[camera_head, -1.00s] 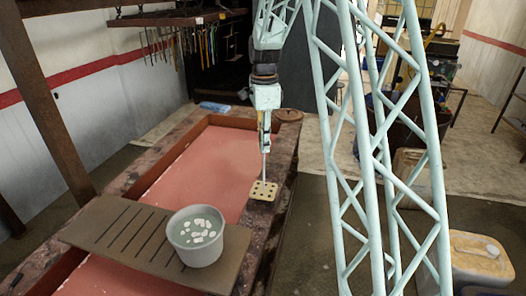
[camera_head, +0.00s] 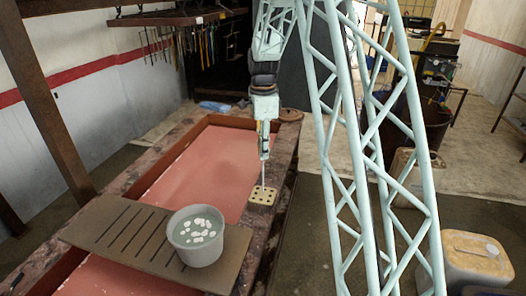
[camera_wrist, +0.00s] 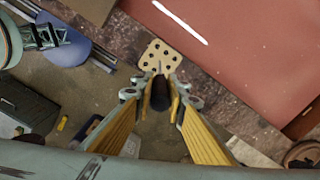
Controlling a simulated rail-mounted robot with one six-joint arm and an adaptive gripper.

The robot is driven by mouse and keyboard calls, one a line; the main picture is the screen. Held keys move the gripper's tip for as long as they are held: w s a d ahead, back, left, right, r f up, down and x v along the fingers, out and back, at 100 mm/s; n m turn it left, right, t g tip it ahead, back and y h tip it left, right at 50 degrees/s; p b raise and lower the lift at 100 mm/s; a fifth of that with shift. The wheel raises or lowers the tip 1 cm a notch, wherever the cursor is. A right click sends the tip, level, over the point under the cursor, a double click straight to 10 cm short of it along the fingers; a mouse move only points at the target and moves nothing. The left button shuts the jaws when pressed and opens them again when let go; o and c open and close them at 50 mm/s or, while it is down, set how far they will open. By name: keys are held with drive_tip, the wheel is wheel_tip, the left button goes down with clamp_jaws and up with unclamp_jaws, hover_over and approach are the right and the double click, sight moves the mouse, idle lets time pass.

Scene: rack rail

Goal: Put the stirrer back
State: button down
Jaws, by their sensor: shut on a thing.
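The stirrer is a thin pale rod (camera_head: 263,172) with a dark handle (camera_wrist: 160,94). My gripper (camera_head: 264,155) is shut on the handle, and the rod points down. In the wrist view the handle sits between my yellow fingers. The rod's lower end is at or just above the block. I cannot tell whether it is inside a hole.
A grey bucket (camera_head: 196,252) with white pieces in liquid stands on a slatted board (camera_head: 118,228) across the red-floored trough (camera_head: 205,165). A round brown object (camera_head: 291,115) lies at the bench's far right corner. White jugs (camera_head: 470,262) stand on the floor to the right.

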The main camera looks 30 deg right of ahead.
drive_tip(key=shift+f, duration=0.1)
drive_tip(key=c, duration=2.6)
unclamp_jaws()
wheel_tip(320, 180, up, 12)
drive_tip(key=shift+f, duration=0.2)
drive_tip(key=shift+r, duration=0.35)
